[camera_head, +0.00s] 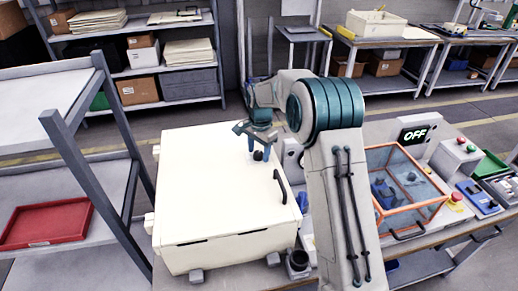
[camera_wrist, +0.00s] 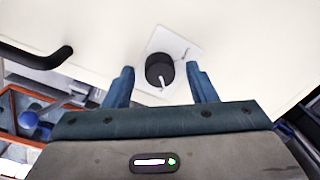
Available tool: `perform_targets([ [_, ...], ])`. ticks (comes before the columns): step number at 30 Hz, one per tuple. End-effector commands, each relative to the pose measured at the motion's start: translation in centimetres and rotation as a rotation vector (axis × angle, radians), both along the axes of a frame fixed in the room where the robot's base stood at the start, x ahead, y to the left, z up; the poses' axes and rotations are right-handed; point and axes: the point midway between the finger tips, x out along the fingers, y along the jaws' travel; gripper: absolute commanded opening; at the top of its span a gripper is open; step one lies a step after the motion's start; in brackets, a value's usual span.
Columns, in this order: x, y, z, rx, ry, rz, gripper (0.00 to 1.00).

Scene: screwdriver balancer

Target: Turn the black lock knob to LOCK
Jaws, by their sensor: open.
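The black lock knob (camera_wrist: 160,71) sits on a pale square plate (camera_wrist: 184,47) on the cream cabinet's top in the wrist view. A white pointer mark on the knob points toward the bottom of the picture, and a small mark shows on the plate at upper right. My gripper (camera_wrist: 163,78) is open, with one blue finger on each side of the knob and visible gaps between. In the head view my gripper (camera_head: 259,162) is above the cream cabinet (camera_head: 205,215), and the knob (camera_head: 258,155) shows as a small dark spot at the fingers. Any plate lettering is unreadable.
A black handle (camera_head: 280,186) stands on the cabinet's right side. To the right are an orange-framed clear box (camera_head: 405,190) and a display reading OFF (camera_head: 414,134). A shelf rack with a red tray (camera_head: 46,222) stands at left. The cabinet top around the knob is clear.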

Motion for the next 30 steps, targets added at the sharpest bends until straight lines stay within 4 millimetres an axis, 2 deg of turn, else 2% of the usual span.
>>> perform_targets([
  [7,0.00,0.01,-0.12,0.000,0.000,0.000,0.52],
  [8,-0.01,0.00,-0.12,0.000,0.000,0.000,0.49],
  [12,0.00,0.01,-0.10,0.000,0.000,0.000,0.10],
  [13,0.00,0.02,-0.09,0.000,0.000,0.000,0.07],
  [23,0.02,0.03,-0.11,0.000,-0.001,0.032,0.07],
  [30,0.03,0.06,-0.18,0.001,-0.001,0.161,0.07],
])
